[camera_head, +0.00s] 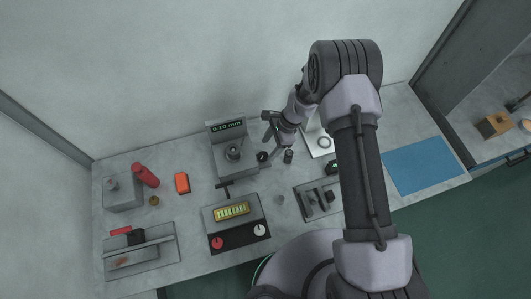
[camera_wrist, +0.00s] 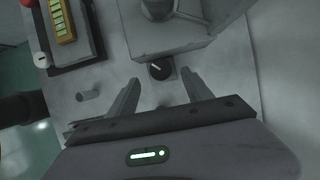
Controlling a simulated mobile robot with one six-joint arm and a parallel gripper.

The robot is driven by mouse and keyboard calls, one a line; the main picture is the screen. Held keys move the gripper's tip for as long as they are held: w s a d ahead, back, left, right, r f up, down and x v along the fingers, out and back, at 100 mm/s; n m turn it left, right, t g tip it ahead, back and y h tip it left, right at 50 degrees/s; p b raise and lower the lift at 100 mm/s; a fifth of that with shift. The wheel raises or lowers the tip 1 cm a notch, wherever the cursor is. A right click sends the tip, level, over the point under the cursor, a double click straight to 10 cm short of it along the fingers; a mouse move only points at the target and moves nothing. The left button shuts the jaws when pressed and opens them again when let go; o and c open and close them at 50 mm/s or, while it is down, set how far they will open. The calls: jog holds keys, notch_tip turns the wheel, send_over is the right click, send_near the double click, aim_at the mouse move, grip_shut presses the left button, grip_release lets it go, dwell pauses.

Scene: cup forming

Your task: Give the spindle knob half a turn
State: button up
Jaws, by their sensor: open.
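The spindle knob is a small black round knob (camera_head: 262,156) with a white pointer line, on the right side of a grey block (camera_head: 224,163). In the wrist view the knob (camera_wrist: 160,71) lies ahead, roughly centred between my fingertips, its pointer line slanting. My gripper (camera_wrist: 159,82) is open, its two fingers spread to either side of the knob with nothing between them. I cannot tell if the fingers have reached the knob's depth. In the head view my gripper (camera_head: 271,128) is above and just right of the knob. A display (camera_head: 227,127) behind the block appears to read 0.10 mm.
A panel with a yellow gauge and dials (camera_head: 236,243) stands in front of the block. A small grey cylinder (camera_head: 280,199) and a dark cylinder (camera_head: 288,156) stand nearby. A red cylinder (camera_head: 145,175) is at left, and a blue mat (camera_head: 420,165) lies clear at right.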

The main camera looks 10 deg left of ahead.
aim_at(264, 155)
jog(key=x, duration=0.5)
jog(key=shift+f, duration=0.3)
grip_shut()
jog(key=shift+w+a+f+n+b, duration=0.15)
jog(key=shift+f+n+b, duration=0.2)
jog(key=shift+b, duration=0.55)
jog(key=shift+n+g+h+b, duration=0.3)
jog(key=shift+n+b, duration=0.25)
jog(key=shift+b, duration=0.15)
jog(key=shift+r+n+b, duration=0.15)
jog(key=shift+n+b, duration=0.3)
jog(key=shift+n, duration=0.05)
jog(key=shift+r, duration=0.25)
grip_release()
